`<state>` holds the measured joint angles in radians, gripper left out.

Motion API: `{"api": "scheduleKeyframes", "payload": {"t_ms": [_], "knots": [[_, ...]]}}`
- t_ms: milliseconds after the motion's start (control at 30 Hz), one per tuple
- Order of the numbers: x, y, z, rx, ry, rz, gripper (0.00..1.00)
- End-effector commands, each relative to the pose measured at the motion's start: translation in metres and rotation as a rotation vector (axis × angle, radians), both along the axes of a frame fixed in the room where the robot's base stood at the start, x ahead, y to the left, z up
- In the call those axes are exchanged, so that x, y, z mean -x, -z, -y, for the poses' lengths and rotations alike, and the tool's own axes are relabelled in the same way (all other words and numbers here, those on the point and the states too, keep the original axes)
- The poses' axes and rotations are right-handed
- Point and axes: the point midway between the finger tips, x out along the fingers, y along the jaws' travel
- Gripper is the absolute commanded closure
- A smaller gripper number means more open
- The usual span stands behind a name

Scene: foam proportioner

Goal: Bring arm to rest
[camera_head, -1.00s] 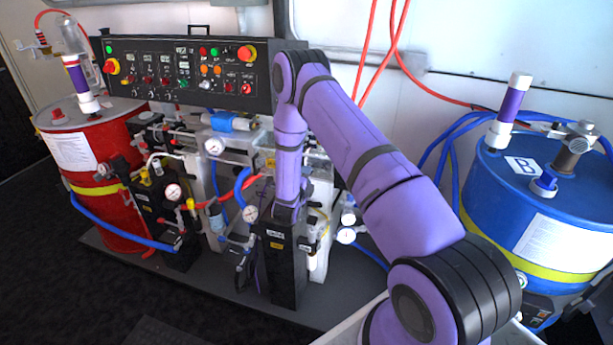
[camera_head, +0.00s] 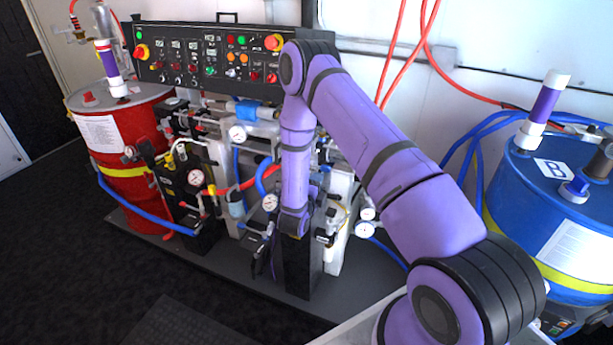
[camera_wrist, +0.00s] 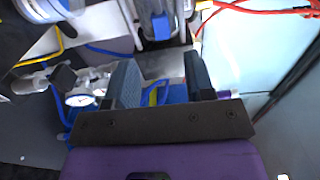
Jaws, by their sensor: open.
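My purple arm (camera_head: 400,185) with black joints reaches up to a bent elbow, and its forearm (camera_head: 297,165) hangs down in front of the foam proportioner machine (camera_head: 225,170). In the head view, the gripper is hard to make out at the arm's lower end, among dark machine parts. In the wrist view, my gripper (camera_wrist: 161,75) shows two dark fingers spread apart. I see nothing held between them. Blue and yellow parts and a pressure gauge (camera_wrist: 80,100) show beyond the fingers, at a distance I cannot tell.
A red drum (camera_head: 125,190) stands at the left and a blue drum (camera_head: 560,210) at the right. A black control panel (camera_head: 205,55) tops the machine. Red hoses (camera_head: 410,45) hang by the white wall. Dark floor (camera_head: 60,270) is open at the lower left.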

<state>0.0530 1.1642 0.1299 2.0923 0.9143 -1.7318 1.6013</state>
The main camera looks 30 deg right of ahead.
Motion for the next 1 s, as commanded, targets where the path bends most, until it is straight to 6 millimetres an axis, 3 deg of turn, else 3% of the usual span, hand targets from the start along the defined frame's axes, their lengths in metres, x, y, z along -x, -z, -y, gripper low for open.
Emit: {"api": "scheduleKeyframes", "payload": {"t_ms": [233,367,700,1000], "knots": [[-0.002,-0.003,0.000,-0.003,-0.003,-0.004,0.51],[-0.014,-0.020,-0.001,-0.026,-0.027,-0.030,0.51],[-0.057,-0.112,-0.022,-0.103,-0.228,-0.228,0.51],[-0.063,-0.200,-0.052,-0.080,-0.470,-0.424,0.51]]}}
